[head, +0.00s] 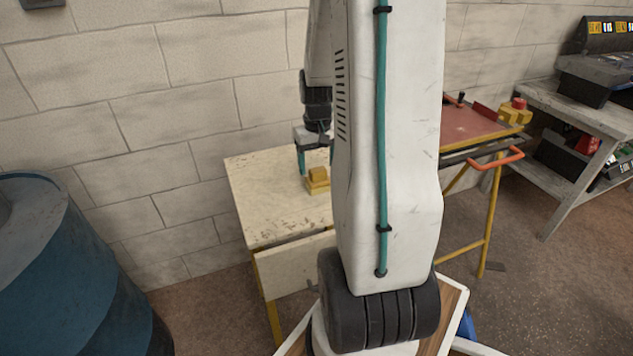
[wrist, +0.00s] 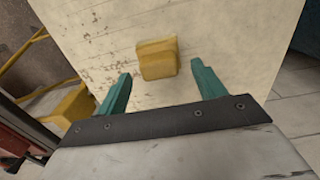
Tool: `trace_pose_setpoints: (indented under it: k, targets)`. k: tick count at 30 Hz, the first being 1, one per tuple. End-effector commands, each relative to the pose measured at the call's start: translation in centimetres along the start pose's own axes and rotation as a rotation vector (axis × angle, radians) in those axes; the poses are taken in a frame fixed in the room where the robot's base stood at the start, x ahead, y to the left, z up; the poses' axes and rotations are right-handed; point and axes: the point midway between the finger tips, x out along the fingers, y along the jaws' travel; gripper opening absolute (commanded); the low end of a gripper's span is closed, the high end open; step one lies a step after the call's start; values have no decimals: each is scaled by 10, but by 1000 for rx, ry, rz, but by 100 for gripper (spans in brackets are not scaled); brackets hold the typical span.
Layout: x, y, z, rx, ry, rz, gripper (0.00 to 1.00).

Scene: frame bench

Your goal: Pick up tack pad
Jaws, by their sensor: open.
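A yellow block, which I take to be the tack pad (wrist: 157,58), lies on the pale, scuffed bench top (wrist: 225,35). In the head view the yellow pad (head: 317,178) shows near the bench's middle, partly hidden behind my arm. My gripper (wrist: 161,71) is open, with its two teal fingers apart and nothing between them. In the wrist view the pad lies just beyond the fingertips, roughly centred between them. In the head view my gripper (head: 316,165) is over the bench beside the pad, partly hidden by my arm.
A red-topped table (head: 470,130) with a yellow frame and orange handle stands right of the bench. A grey shelf (head: 580,110) with dark bins is farther right. A blue drum (head: 70,270) stands at left. A block wall is behind. The bench's left part is clear.

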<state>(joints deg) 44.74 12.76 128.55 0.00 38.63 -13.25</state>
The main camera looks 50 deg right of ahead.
Motion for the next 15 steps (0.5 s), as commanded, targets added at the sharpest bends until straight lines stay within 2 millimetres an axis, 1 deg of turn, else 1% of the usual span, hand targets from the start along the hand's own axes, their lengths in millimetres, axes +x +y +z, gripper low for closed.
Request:
trace_pose_setpoints:
  k: [1,3,6,14,15]
  targets:
    - [9,1,0,0,-5,-1,69]
    - [19,0,0,0,-5,-1,69]
    - [27,0,0,0,-3,-1,69]
    - [29,1,-1,0,-1,0,69]
    - [28,1,-1,0,-1,0,58]
